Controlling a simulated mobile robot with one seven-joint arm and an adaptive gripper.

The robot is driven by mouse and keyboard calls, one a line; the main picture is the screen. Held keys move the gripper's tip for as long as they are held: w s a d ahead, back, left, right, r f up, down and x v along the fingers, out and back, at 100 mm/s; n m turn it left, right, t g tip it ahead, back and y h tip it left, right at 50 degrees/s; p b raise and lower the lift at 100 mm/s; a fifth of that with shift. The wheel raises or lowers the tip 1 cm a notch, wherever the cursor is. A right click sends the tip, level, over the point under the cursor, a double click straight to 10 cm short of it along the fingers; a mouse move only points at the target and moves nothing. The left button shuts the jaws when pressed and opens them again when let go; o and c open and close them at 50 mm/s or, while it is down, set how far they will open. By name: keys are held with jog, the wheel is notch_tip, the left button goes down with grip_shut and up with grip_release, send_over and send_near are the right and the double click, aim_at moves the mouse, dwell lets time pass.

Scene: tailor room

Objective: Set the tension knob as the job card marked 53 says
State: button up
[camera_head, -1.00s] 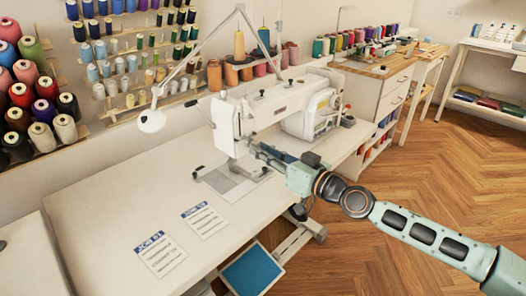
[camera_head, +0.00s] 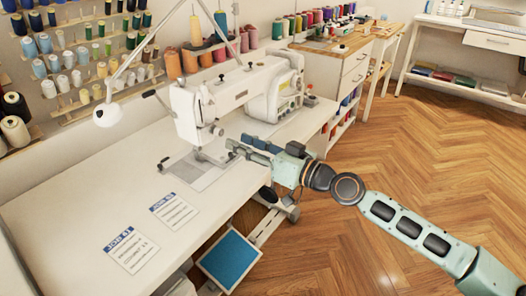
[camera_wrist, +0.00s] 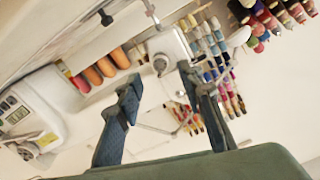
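The white sewing machine (camera_head: 240,95) stands on the white table. Two job cards lie flat on the table, a front one (camera_head: 131,250) and a back one (camera_head: 174,211). Their numbers and text are not clearly readable.
A lamp (camera_head: 108,114) hangs over the table's left part. Thread spools (camera_head: 75,78) line the wall behind, and cones (camera_head: 190,60) stand behind the machine. A blue pedal (camera_head: 230,258) is below the table. The table (camera_head: 60,215) is clear left of the cards.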

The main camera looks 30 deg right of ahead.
jog(key=v, duration=0.6)
jog(key=shift+s, duration=0.35)
jog(key=shift+d, duration=0.1)
